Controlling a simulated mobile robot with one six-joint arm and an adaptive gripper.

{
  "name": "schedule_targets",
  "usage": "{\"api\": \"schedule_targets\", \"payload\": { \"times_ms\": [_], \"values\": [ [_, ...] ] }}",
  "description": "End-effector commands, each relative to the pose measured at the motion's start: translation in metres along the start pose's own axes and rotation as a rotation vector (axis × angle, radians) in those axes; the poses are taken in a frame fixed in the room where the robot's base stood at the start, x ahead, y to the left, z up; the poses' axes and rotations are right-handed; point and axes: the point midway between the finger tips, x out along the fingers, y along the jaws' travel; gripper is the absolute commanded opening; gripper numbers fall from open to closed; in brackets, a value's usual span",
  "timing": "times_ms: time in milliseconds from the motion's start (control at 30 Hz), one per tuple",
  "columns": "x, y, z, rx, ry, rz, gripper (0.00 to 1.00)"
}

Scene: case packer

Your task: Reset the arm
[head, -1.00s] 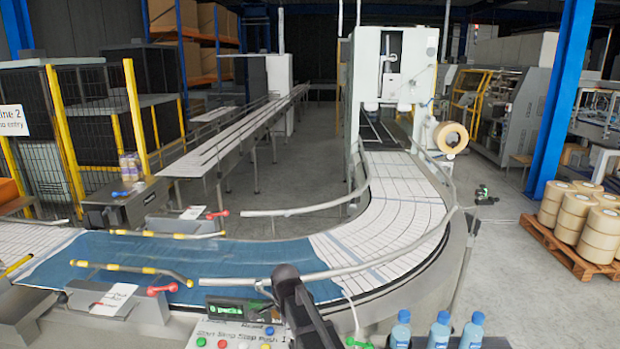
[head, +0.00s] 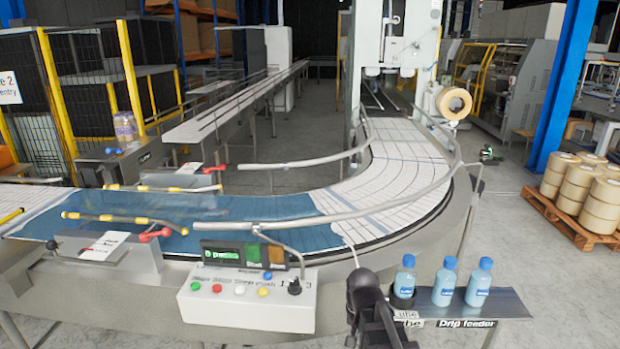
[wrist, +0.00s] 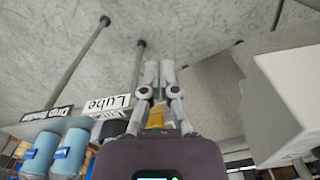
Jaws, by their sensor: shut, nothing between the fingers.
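My gripper shows in the wrist view (wrist: 158,70), where its two fingers are together with nothing between them. The pale floor and the grey side of the machine lie beyond the fingertips. In the head view my dark arm shows at the bottom centre, left of the bottle shelf (head: 505,306) and right of the control box. The gripper's fingers cannot be made out in the head view.
A control box (head: 245,308) with coloured buttons stands at the front of the curved conveyor (head: 400,160). Several blue bottles (head: 443,285) stand on the shelf. Tape rolls (head: 575,185) sit on a pallet at right. The floor between conveyor and pallet is clear.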

Motion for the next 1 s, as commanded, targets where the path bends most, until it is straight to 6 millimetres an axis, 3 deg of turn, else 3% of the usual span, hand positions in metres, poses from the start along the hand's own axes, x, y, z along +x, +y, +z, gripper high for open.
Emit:
{"api": "schedule_targets", "payload": {
  "times_ms": [33,300,1000],
  "values": [
    [0.018,0.014,0.009,-0.043,0.0,0.0,0.0],
    [0.046,0.053,0.028,-0.249,0.0,0.0,0.0],
    [0.047,0.059,0.03,-0.291,0.0,0.0,0.0]
  ]
}}
